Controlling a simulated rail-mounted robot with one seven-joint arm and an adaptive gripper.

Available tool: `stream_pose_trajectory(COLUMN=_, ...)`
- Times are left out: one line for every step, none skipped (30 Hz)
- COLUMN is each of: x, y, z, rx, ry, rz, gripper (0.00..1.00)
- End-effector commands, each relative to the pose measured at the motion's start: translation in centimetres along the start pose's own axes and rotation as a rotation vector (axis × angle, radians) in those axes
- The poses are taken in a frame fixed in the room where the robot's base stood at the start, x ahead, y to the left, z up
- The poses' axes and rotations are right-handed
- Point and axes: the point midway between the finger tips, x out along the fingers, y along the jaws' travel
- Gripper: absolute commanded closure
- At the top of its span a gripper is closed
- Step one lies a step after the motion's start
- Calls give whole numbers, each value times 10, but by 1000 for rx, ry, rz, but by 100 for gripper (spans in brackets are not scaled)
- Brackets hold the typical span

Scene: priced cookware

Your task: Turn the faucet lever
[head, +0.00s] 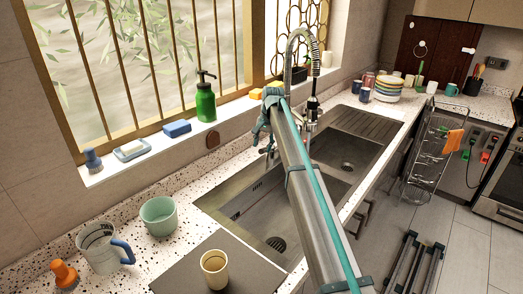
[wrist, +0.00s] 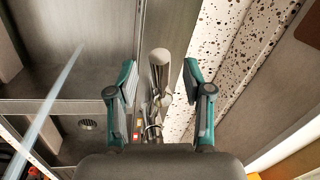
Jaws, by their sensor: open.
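The faucet (head: 301,42) stands behind the sink in the head view, with a tall coiled, arched spout. My gripper (head: 266,124) is just left of it, over the sink's back edge, and my arm hides part of the faucet's lower body. In the wrist view my gripper (wrist: 161,76) is open, with its two fingers apart. A shiny metal faucet part (wrist: 160,62) with a round end shows between the fingers, with more metal fittings below it. I cannot tell which piece is the lever, or whether a finger touches it.
The double sink (head: 250,205) lies below my arm. A green soap bottle (head: 205,102), a blue sponge (head: 177,129) and a soap dish (head: 131,151) line the windowsill. A measuring jug (head: 100,248), a green bowl (head: 158,215) and a cup (head: 214,268) stand at the front left.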

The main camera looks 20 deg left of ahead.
Motion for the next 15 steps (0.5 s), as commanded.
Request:
stream_pose_trajectory(x=7, y=0, z=1, rx=0, ry=-2, rz=2, gripper=50)
stream_pose_trajectory(x=12, y=0, z=1, rx=0, ry=-2, rz=2, gripper=50)
stream_pose_trajectory(x=17, y=0, z=1, rx=0, ry=-1, rz=1, gripper=50)
stream_pose_trajectory(x=21, y=0, z=0, rx=0, ry=-1, rz=1, gripper=50)
stream_pose_trajectory(x=24, y=0, z=0, rx=0, ry=-1, rz=1, gripper=50)
stream_pose_trajectory(x=28, y=0, z=0, rx=0, ry=-1, rz=1, gripper=50)
stream_pose_trajectory(x=31, y=0, z=0, rx=0, ry=-1, rz=1, gripper=50)
stream_pose_trajectory(x=33, y=0, z=0, rx=0, ry=-1, rz=1, gripper=50)
stream_pose_trajectory(x=36, y=0, z=0, rx=0, ry=-1, rz=1, gripper=50)
stream_pose_trajectory(x=37, y=0, z=0, rx=0, ry=-1, rz=1, gripper=50)
stream_pose_trajectory(x=38, y=0, z=0, rx=0, ry=0, rz=0, gripper=50)
stream_pose_trajectory(x=40, y=0, z=0, rx=0, ry=0, rz=0, gripper=50)
stream_pose_trajectory(x=40, y=0, z=0, rx=0, ry=0, rz=0, gripper=50)
stream_pose_trajectory(x=40, y=0, z=0, rx=0, ry=0, rz=0, gripper=50)
stream_pose_trajectory(x=40, y=0, z=0, rx=0, ry=1, rz=0, gripper=50)
